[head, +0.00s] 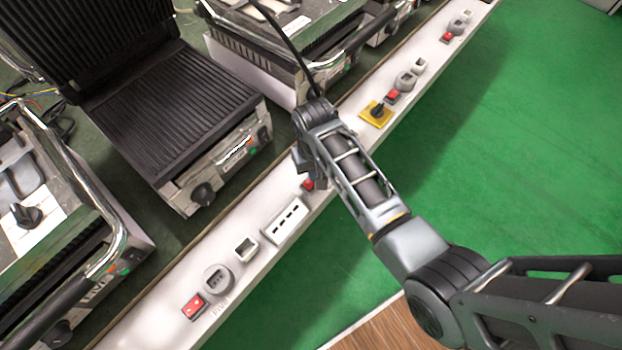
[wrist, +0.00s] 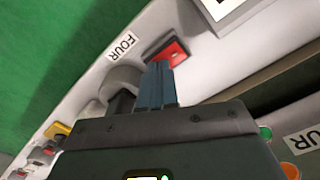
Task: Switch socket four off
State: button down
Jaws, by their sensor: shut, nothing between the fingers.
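The red rocker switch of socket four (wrist: 170,53) sits on the pale strip beside a label reading FOUR (wrist: 122,47). In the head view this red switch (head: 308,184) shows only in part, next to my wrist. My gripper (wrist: 158,66) is shut and empty, its blue-grey fingertips right at the near edge of the red switch. I cannot tell whether they touch it or which way the switch is tilted. The grey round socket (wrist: 122,80) lies just left of the fingers, partly hidden by the gripper body.
Contact grills (head: 190,110) stand along the strip's far side. Another red switch (head: 194,306) sits beside a FIVE label (head: 220,309). A yellow-plated rotary knob (head: 377,113) and more switches lie farther along. Green floor (head: 480,150) is open on the right.

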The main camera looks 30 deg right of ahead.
jog(key=shift+f, duration=0.15)
notch_tip(320, 180, up, 7)
jog(key=p, duration=0.7)
dwell(0.3)
dwell(0.4)
